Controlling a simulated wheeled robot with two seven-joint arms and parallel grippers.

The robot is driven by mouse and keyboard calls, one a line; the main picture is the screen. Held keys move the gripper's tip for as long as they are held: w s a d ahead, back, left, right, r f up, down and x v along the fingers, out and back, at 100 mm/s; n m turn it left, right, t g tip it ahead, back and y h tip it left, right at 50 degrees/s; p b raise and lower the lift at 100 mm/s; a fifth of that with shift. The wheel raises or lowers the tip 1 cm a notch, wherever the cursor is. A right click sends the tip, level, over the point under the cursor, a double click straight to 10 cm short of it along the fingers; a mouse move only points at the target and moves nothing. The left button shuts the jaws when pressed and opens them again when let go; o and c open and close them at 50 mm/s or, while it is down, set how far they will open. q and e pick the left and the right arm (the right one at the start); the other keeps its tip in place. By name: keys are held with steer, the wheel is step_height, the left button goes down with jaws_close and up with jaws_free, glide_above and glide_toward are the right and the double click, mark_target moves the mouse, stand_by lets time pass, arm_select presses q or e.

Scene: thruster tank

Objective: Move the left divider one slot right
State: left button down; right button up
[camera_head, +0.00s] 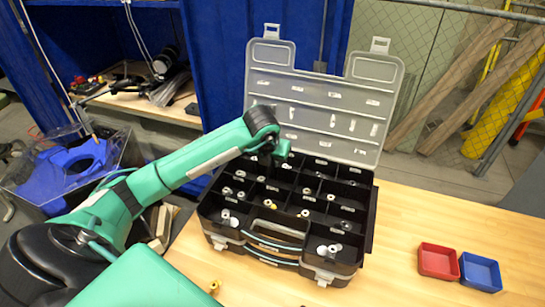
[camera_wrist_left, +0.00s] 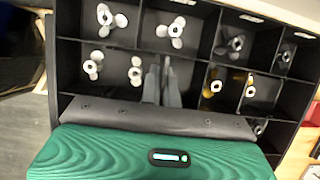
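The black organizer case (camera_head: 285,274) stands open on the wooden table, its lid raised behind it. Dividers split its inside into compartments holding small propeller-like parts. My left gripper (camera_head: 272,172) reaches down into the case from the left; its fingertips are hard to make out there. In the left wrist view its two grey fingers (camera_wrist_left: 163,86) are close together inside the middle row, right of a compartment with two white propellers (camera_wrist_left: 135,72). A dark gap shows between them; whether the left divider is in it I cannot tell. My right gripper is not in view.
The grey translucent lid (camera_head: 320,88) stands upright behind the compartments. A red tray (camera_head: 438,262) and a blue tray (camera_head: 481,272) sit at the table's right. The table (camera_head: 440,215) between case and trays is clear. A small brass-coloured part (camera_head: 214,287) lies near the case.

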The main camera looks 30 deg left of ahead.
arm_select(q)
steer(key=shift+f, duration=0.35)
steer(key=shift+f+b, duration=0.15)
steer(key=shift+b, duration=0.45)
stand_by(0.8)
steer(key=shift+f, duration=0.15)
steer(key=shift+f+b, duration=0.5)
steer(key=shift+b, duration=0.2)
steer(key=shift+a+f, duration=0.1)
steer(key=shift+a, duration=0.05)
steer(key=shift+f, duration=0.15)
